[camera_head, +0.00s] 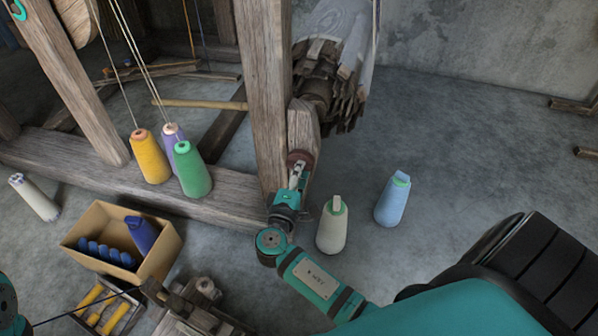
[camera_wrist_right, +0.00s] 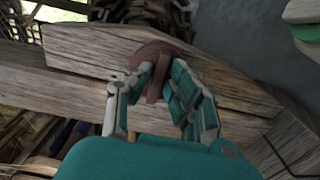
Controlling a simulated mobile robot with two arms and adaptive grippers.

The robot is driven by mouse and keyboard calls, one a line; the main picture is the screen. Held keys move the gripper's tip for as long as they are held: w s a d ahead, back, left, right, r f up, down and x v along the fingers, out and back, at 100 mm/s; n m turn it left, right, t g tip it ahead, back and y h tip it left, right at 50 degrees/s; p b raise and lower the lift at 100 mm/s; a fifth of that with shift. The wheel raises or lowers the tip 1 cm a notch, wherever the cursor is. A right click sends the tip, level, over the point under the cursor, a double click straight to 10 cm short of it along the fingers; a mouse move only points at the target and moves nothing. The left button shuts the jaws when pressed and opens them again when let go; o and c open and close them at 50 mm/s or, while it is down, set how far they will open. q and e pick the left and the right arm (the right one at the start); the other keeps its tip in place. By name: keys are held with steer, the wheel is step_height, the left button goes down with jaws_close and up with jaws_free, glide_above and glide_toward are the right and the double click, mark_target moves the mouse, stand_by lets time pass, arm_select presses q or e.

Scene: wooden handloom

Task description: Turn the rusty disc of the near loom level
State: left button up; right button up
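The rusty disc (camera_head: 301,156) sits on the side of a short wooden beam (camera_head: 303,122) beside the near loom's upright post (camera_head: 264,95). In the right wrist view the disc (camera_wrist_right: 153,53) is a reddish-brown round with a raised bar across it; the bar stands roughly upright in that picture. My right gripper (camera_head: 298,173) is at the disc. In the wrist view its fingers (camera_wrist_right: 160,75) close in on both sides of the bar and appear to hold it. The fingers hide part of the disc. My left gripper is out of view; only a piece of my left arm shows at the left edge.
A cream cone (camera_head: 332,228) and a blue cone (camera_head: 392,203) stand on the floor right of my right forearm. Yellow (camera_head: 150,158) and green (camera_head: 192,172) cones stand by the loom's lower beam. A cardboard box (camera_head: 168,262) lies left.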

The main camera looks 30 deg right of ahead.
steer(key=shift+o, duration=1.2)
steer(key=v, duration=1.2)
